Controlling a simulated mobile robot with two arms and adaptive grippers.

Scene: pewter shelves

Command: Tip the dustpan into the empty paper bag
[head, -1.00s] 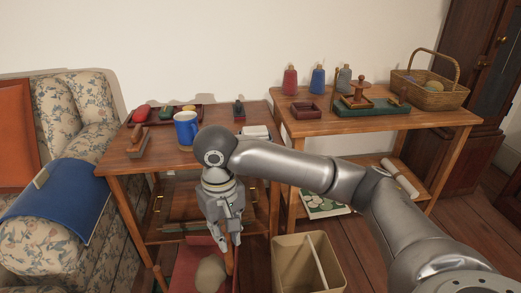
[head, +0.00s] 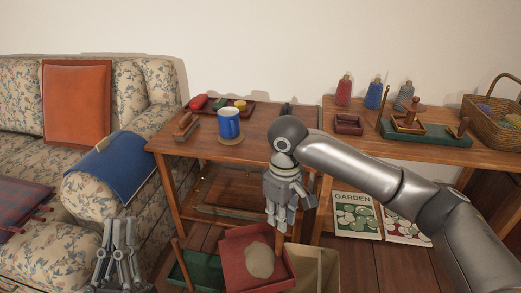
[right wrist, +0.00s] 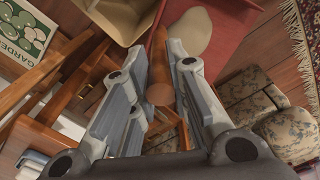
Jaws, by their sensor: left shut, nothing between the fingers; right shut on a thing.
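The red dustpan (head: 234,250) carries a beige heap (head: 260,260) and looks roughly level. My right gripper (head: 281,222) is shut on its wooden handle, which also shows between the fingers in the right wrist view (right wrist: 158,93). A tan open-topped paper bag (head: 328,268) stands low to the right of the dustpan, which hides part of it. A pale strip crosses its opening; I cannot tell whether this is a divider or the edge of a second bag. The bag also shows in the right wrist view (right wrist: 122,22). My left gripper (head: 119,226) is shut and empty at lower left.
A wooden table (head: 258,128) with a blue mug (head: 229,123) is behind, beside a second table (head: 350,145). A floral sofa (head: 40,215) fills the left. Garden magazines (head: 356,212) stand low at right.

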